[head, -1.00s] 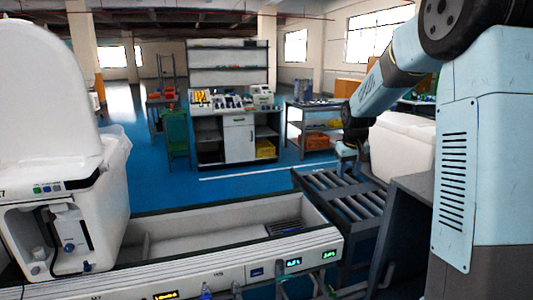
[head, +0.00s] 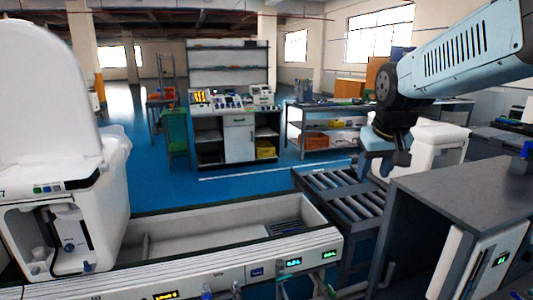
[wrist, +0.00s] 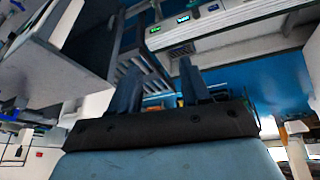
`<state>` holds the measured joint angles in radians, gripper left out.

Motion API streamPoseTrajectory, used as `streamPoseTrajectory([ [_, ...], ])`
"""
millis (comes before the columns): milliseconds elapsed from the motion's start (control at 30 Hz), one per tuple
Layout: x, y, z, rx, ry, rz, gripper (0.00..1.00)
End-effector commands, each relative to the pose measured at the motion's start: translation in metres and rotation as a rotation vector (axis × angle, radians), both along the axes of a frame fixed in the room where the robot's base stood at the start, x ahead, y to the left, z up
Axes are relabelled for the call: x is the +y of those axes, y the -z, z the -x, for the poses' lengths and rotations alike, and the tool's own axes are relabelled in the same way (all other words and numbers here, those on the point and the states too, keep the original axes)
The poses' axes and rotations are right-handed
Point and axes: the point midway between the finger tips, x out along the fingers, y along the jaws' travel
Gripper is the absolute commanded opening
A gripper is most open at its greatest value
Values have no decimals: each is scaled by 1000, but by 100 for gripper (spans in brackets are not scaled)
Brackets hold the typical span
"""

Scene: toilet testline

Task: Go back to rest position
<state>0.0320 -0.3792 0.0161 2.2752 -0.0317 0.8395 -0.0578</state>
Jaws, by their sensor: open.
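My gripper (head: 377,165) hangs in the air at the end of my arm on the right of the head view, above the roller conveyor (head: 345,200) and in front of a white toilet unit (head: 435,150). In the wrist view the two fingers of my gripper (wrist: 158,88) stand apart with nothing between them. It is open and empty. My arm reaches in from the upper right edge. Part of the white toilet unit is hidden behind my gripper.
A white toilet (head: 50,110) stands at the left on the long white test line (head: 220,268). A grey cabinet (head: 460,190) stands at the lower right, close to my arm. A workbench (head: 237,140) is at the back. Blue floor (head: 225,187) lies clear between.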

Motion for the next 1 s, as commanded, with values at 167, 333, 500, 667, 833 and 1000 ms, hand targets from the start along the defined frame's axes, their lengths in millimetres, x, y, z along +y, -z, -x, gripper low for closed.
streamPoseTrajectory([
  [167,4,-3,44,-28,13,-16,47],
  [333,6,0,82,-54,26,-33,47],
  [500,8,6,115,-73,36,-48,47],
  [667,10,11,132,-84,42,-58,47],
  [833,10,13,138,-87,44,-61,47],
  [1000,10,13,138,-87,44,-61,47],
])
